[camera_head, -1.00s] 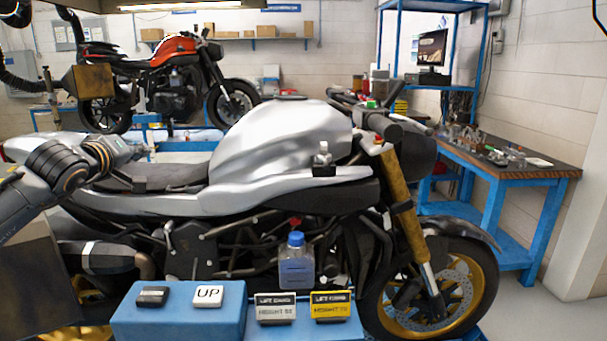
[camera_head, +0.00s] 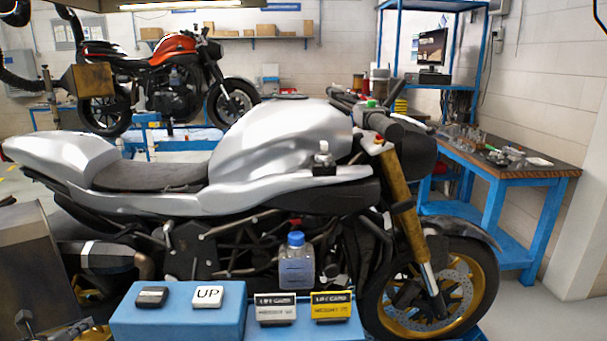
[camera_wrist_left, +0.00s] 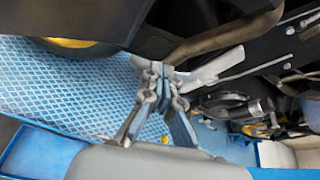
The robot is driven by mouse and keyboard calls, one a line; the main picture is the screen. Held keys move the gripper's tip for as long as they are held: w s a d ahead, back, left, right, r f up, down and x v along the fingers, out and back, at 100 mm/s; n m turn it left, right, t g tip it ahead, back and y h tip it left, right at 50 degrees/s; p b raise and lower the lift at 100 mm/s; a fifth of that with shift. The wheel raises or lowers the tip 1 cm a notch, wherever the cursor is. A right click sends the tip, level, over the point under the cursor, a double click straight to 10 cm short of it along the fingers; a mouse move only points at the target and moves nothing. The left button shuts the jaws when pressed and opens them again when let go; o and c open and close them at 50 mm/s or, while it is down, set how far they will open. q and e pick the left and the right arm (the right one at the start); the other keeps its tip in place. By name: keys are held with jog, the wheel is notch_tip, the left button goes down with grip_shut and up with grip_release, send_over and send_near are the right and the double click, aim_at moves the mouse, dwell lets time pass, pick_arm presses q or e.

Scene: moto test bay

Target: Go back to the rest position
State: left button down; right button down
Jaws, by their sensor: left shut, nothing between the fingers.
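My left gripper (camera_wrist_left: 166,84) shows in the left wrist view with its fingers together and nothing between them. It is low beside dark motorcycle parts, above a blue patterned lift platform (camera_wrist_left: 80,85). In the head view only a little of my left arm's end may show in the lower left corner, too unclear to tell its fingers. The silver motorcycle (camera_head: 265,150) stands across the middle of the head view. My right gripper is in neither view.
An orange motorcycle (camera_head: 172,50) stands behind.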

pick_arm(q)
jog(key=s+a+f+n+g+y, duration=0.2)
jog(key=s+a+f+n+y, duration=0.1)
jog(key=s+a+f+n, duration=0.75)
jog(key=s+a+f+n+g+y, duration=0.3)
jog(key=s+a+f+n, duration=0.4)
jog(key=s, duration=0.6)
jog(key=s+a+f+n+g+y, duration=0.25)
jog(key=s+a+n, duration=0.25)
jog(key=s, duration=0.8)
jog(key=s+a+f+n+g+y, duration=0.1)
jog(key=s+a+n+g, duration=0.35)
jog(key=s, duration=0.85)
jog(key=s+d+f+n+h, duration=0.1)
jog(key=s+d+f+h, duration=0.1)
jog(key=d+f, duration=0.85)
jog(key=s+d+f+h, duration=0.3)
jog(key=d+f, duration=0.5)
jog(key=d, duration=0.6)
jog(key=s+d+f+n+h, duration=0.1)
jog(key=d+f, duration=0.3)
jog(key=d, duration=1.3)
jog(key=s+d+f+n+h, duration=0.1)
jog(key=d+f+h, duration=0.2)
jog(key=d, duration=1.5)
jog(key=shift+s+d+f, duration=0.2)
jog(key=shift+d+f, duration=0.05)
jog(key=shift+f, duration=0.45)
